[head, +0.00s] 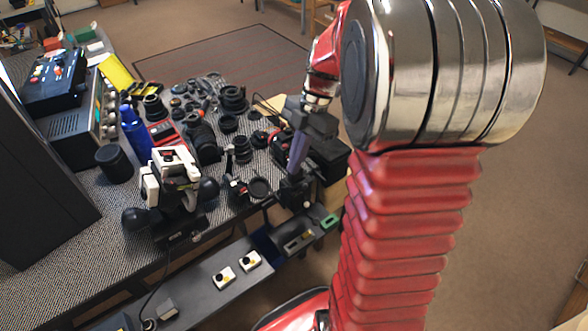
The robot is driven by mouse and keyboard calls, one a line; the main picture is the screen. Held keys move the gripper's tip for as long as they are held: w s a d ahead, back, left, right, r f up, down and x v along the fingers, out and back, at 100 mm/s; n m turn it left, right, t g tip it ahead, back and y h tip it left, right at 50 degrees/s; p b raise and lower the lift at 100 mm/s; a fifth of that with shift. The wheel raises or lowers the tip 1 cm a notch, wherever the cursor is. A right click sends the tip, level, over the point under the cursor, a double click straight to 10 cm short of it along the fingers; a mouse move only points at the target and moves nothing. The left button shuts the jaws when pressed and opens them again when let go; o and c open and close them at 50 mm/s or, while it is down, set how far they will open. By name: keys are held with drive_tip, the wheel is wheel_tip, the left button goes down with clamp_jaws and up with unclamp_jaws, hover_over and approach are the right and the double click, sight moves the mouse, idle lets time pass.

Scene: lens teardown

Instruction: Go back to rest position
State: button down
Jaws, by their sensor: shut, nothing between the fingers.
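My gripper (297,165) hangs from the red and chrome wrist of my arm, near the picture's middle. Its grey body and narrow, purplish-grey fingers point down over the right end of the workbench (105,245). The fingers are shut with nothing between them. Dark equipment lies behind and just below the fingertips; I cannot tell whether they touch it. My arm's large chrome joint and red bellows hide much of the right side of the picture.
Many dark lens parts (232,98) crowd the bench left of my gripper. A white and black device (170,175), a blue bottle (134,132) and a black dial box (55,75) stand further left. A grey control panel (205,295) lies along the front. Open carpet lies right.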

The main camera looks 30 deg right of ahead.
idle(0.6)
drive_tip(key=s+a+r+m+t+h, duration=0.2)
drive_tip(key=s+a+m, duration=0.4)
drive_tip(key=m, duration=0.4)
drive_tip(key=s+a+r+m+t+h, duration=0.2)
drive_tip(key=s+a+r+m+t, duration=0.2)
drive_tip(key=m, duration=0.6)
drive_tip(key=s+a+r, duration=0.2)
drive_tip(key=a+r, duration=0.1)
drive_tip(key=shift+r, duration=0.1)
idle(0.7)
